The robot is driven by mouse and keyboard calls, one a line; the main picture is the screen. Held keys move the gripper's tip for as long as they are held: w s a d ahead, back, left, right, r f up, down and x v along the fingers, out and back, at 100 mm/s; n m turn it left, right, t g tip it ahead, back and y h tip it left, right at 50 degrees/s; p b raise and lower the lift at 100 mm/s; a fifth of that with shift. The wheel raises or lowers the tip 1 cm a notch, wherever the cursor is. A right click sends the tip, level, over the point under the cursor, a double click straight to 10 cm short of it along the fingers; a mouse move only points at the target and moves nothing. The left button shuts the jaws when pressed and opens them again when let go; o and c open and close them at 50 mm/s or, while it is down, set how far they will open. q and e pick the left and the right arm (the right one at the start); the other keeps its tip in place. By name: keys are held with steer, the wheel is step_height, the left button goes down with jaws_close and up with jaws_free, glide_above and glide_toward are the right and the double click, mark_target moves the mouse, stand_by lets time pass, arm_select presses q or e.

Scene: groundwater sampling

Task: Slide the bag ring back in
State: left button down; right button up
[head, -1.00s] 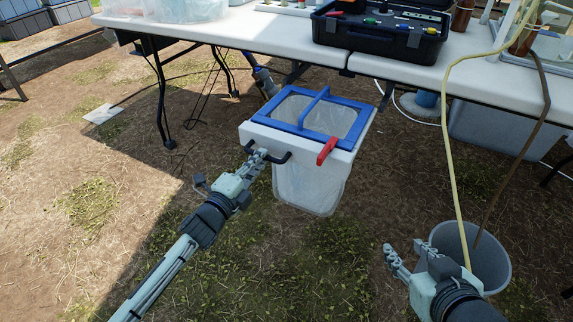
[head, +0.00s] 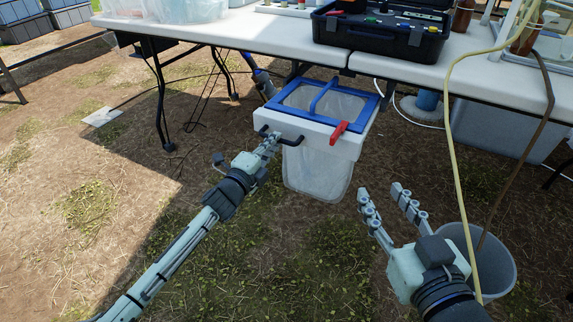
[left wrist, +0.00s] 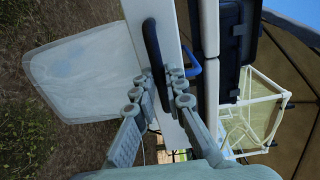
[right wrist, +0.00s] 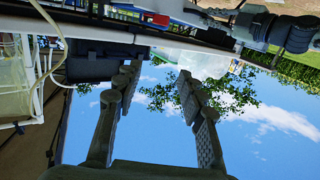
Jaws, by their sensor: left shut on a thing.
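The bag ring is a white frame (head: 345,148) with a blue top frame (head: 293,98), a blue bar handle and a red lever (head: 339,131). A clear bag (head: 318,175) hangs below it, under the table's front edge. My left gripper (head: 272,142) is shut on the black handle (head: 290,140) at the ring's front. The left wrist view shows its fingers (left wrist: 160,97) around the black handle (left wrist: 155,50), beside the white frame and the hanging bag (left wrist: 80,75). My right gripper (head: 392,205) is open and empty, right of the bag and apart from it.
The white table (head: 235,38) carries a black open case (head: 380,35) and clear bins. A grey bucket (head: 487,262) stands near my right arm with a yellow hose (head: 455,150) running into it. A grey tub (head: 500,125) sits under the table. The ground in front is mostly clear.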

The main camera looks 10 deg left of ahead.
mark_target(284, 132)
arm_select(q)
steer(key=b+x, duration=0.4)
steer(key=x, duration=0.4)
steer(key=shift+w+f, duration=0.15)
steer(key=shift+w, duration=0.05)
steer(key=shift+w+d, duration=0.15)
steer(key=shift+w, duration=0.15)
arm_select(e)
steer(key=s+r+t+y, duration=0.2)
steer(key=r+t, duration=0.2)
steer(key=r, duration=0.2)
steer(key=s+a+r+t+y, duration=0.1)
steer(key=s+r+t, duration=0.1)
steer(key=r+t, duration=0.2)
steer(key=shift+a+r+y, duration=0.25)
steer(key=shift+r+y, duration=0.15)
steer(key=shift+r, duration=1.35)
